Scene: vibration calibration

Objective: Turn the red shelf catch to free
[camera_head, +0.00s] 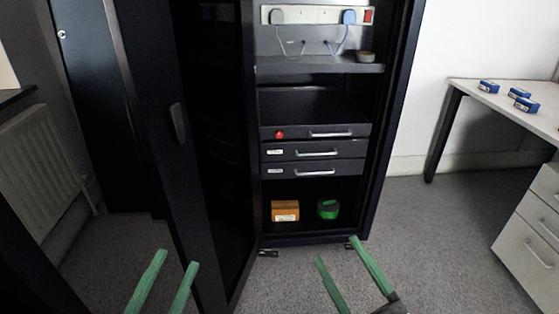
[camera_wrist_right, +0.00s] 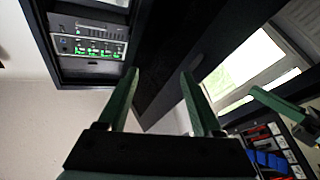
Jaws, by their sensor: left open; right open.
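The red shelf catch (camera_head: 279,135) is a small red knob at the left of the front of the sliding shelf (camera_head: 350,131) in the dark cabinet, in the head view. How the catch is turned is too small to tell. My left gripper (camera_head: 178,258) is open and empty, low in front of the cabinet's open door. My right gripper (camera_head: 337,250) is open and empty, low in front of the cabinet and well below the catch. In the right wrist view its two green fingers (camera_wrist_right: 160,75) stand apart with nothing between them.
Two drawers (camera_head: 315,153) sit below the shelf, with an orange box (camera_head: 285,210) and a green round item (camera_head: 327,208) at the bottom. The open cabinet door (camera_head: 200,140) stands at the left. A desk (camera_head: 510,100) with blue items stands at the right. A power strip (camera_head: 315,15) is above.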

